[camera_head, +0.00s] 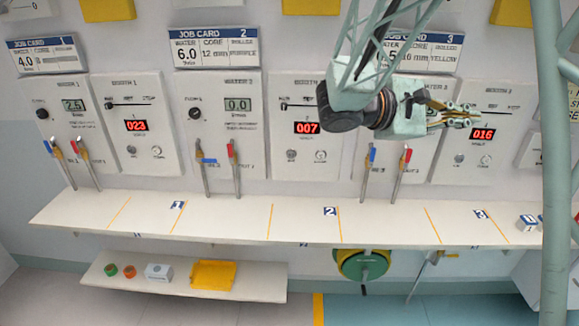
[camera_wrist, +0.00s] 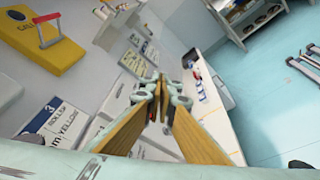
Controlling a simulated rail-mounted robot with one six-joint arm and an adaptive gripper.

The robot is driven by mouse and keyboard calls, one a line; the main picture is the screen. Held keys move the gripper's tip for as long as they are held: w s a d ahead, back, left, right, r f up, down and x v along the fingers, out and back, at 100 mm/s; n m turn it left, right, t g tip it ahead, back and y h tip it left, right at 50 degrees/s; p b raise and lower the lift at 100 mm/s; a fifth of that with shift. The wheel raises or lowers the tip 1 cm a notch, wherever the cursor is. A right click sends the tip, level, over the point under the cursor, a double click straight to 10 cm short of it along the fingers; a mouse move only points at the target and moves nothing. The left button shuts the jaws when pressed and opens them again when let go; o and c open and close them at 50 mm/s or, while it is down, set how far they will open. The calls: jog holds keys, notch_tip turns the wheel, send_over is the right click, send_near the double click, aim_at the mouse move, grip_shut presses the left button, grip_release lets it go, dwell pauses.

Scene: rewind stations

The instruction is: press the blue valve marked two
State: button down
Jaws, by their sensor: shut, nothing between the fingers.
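The blue valve of station two (camera_head: 207,161) is a lever with a blue handle on a grey stem, below the panel headed "WATER 2". A red-handled valve (camera_head: 233,152) stands just right of it. Any number on the valve itself is too small to read. My gripper (camera_head: 472,116) is at the upper right, in front of the station three panels, well right of and above the blue valve. Its fingers are shut and empty. In the wrist view the finger tips (camera_wrist: 161,88) meet near the middle, and I cannot make out the blue valve there.
More blue and red valves show at the left station and below my arm, such as a blue one (camera_head: 371,157) and a red one (camera_head: 405,158). A white shelf (camera_head: 300,215) runs below the panels, mostly bare. A lower shelf (camera_head: 110,280) holds buttons and a yellow tray (camera_head: 213,275).

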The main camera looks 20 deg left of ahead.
aim_at(206, 160)
jog(key=w+a+f+n+t+y, duration=0.25)
jog(key=a+f+n, duration=0.2)
jog(key=a, duration=0.85)
jog(key=w+a+f+n+t+y+p, duration=0.15)
jog(key=w+a+f+n+t, duration=0.35)
jog(key=a, duration=0.8)
jog(key=w+a+f+n+t+y, duration=0.15)
jog(key=a+f+n, duration=0.35)
jog(key=a, duration=0.8)
jog(key=s+a+f+n+y, duration=0.4)
jog(key=s+a+f, duration=0.2)
jog(key=a, duration=0.5)
jog(key=s+a+f+n+t+y, duration=0.1)
jog(key=s+a+f+n+y, duration=0.2)
jog(key=a+f, duration=0.7)
jog(key=s+a+f+n+t+y+p, duration=0.1)
jog(key=s+a+f+n+y, duration=0.3)
jog(key=s+a+f+y, duration=0.3)
jog(key=s+a+f, duration=0.2)
jog(key=a, duration=0.2)
jog(key=shift+a+f+n, duration=0.15)
jog(key=shift+a+n, duration=0.2)
jog(key=shift+y, duration=0.25)
jog(key=shift+w, duration=0.1)
jog(key=w+a+r, duration=0.2)
jog(key=w+r, duration=0.4)
jog(key=w, duration=0.3)
jog(key=shift+a+r, duration=0.2)
jog(key=shift+a, duration=0.2)
